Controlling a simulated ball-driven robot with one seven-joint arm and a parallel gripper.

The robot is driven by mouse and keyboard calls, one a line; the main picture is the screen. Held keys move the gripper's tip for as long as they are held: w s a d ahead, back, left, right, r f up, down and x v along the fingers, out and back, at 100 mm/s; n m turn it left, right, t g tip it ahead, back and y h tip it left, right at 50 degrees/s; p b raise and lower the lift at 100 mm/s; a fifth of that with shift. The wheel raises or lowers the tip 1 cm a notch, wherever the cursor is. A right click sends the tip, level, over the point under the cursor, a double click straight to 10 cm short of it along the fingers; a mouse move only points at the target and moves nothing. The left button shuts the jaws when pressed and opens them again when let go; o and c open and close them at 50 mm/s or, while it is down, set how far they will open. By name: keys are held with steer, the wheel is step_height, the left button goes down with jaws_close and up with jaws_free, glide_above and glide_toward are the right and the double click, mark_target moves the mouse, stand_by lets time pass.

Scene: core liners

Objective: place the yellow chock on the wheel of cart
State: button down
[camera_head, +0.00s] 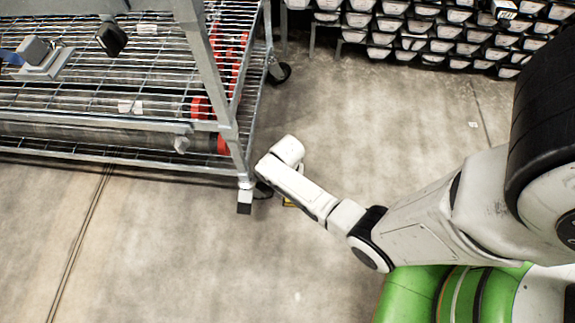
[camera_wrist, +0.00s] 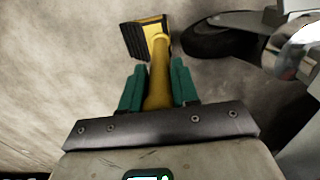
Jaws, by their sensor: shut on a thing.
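The yellow chock (camera_wrist: 156,42) has a black ribbed face and a yellow handle, and shows in the wrist view. My gripper (camera_wrist: 158,78) has green fingers shut on the handle. The chock is just left of a black caster wheel (camera_wrist: 217,40); a small gap seems to show between them. In the head view my arm hides most of the chock, with only a bit of yellow (camera_head: 289,203) below the forearm. The cart (camera_head: 232,135) is a metal wire-shelf cart at the left; its near corner is beside my gripper end.
Another cart caster (camera_head: 281,73) stands at the cart's far right corner. Racks of stacked boxes (camera_head: 430,30) line the back. Red-ended tubes (camera_head: 222,143) lie on the cart's lower shelf. The concrete floor right of the cart and in front is clear.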

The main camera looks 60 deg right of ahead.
steer(key=c, duration=0.8)
jaws_free()
steer(key=shift+f, duration=0.1)
step_height(320, 180, up, 12)
steer(key=p, duration=0.6)
steer(key=s+a+r+n, duration=0.3)
steer(key=r+n, duration=0.1)
steer(key=r, duration=0.2)
steer(key=s+a+r+n, duration=0.3)
steer(key=r+n, duration=0.2)
steer(key=r, duration=0.1)
steer(key=s+a+r+n+t, duration=0.1)
steer(key=s+a+r+n, duration=0.2)
steer(key=r, duration=0.3)
steer(key=shift+r+n, duration=0.1)
steer(key=shift+n, duration=0.7)
